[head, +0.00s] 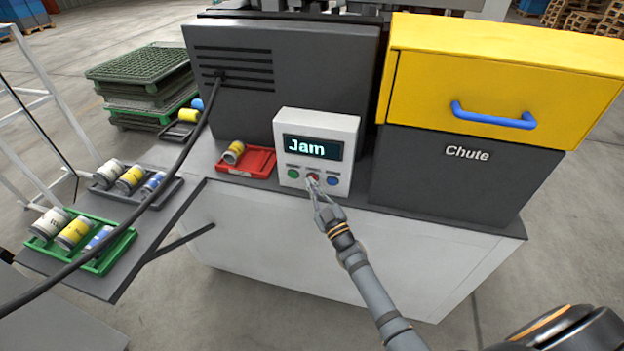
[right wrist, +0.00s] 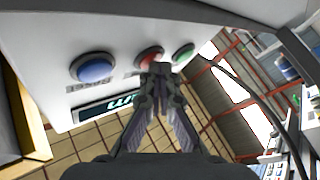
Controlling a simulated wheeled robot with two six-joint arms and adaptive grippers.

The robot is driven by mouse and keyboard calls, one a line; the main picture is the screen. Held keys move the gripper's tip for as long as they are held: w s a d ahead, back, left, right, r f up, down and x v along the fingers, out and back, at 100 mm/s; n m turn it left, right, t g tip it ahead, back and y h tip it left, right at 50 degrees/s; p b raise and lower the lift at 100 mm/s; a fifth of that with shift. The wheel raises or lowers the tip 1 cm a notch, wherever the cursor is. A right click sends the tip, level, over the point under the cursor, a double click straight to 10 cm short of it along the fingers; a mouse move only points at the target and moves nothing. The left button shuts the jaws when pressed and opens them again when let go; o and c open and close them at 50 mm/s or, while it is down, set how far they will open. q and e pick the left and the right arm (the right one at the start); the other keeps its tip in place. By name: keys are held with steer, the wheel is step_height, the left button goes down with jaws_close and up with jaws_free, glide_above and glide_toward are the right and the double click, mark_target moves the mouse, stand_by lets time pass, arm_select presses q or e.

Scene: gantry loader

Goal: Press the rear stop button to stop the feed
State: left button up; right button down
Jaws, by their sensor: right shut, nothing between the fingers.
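A white control box (head: 318,150) stands on the machine's ledge, and its display (head: 312,147) reads "Jam". Below the display are a green button (head: 293,173), a red button (head: 313,177) and a blue button (head: 332,181). My right gripper (head: 315,186) is shut and empty, with its tips at the red button. In the right wrist view the shut tips (right wrist: 161,70) overlap the edge of the red button (right wrist: 149,56), between the blue button (right wrist: 93,67) and the green button (right wrist: 183,52). I cannot tell whether they touch it. My left gripper is not in view.
A red tray (head: 262,163) with a can is left of the box. A yellow drawer unit (head: 500,75) above a dark chute block (head: 440,180) stands to the right. A black cable (head: 185,150) crosses the left side, over green and grey trays of cans.

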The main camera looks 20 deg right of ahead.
steer(key=shift+s+a, duration=0.1)
steer(key=shift+s+a+p, duration=0.35)
steer(key=shift+s, duration=0.2)
steer(key=s+a+p, duration=0.1)
steer(key=s, duration=0.1)
steer(key=s+a+p, duration=0.1)
steer(key=s, duration=0.1)
steer(key=shift+a, duration=0.4)
steer(key=shift+f, duration=0.1)
stand_by(0.5)
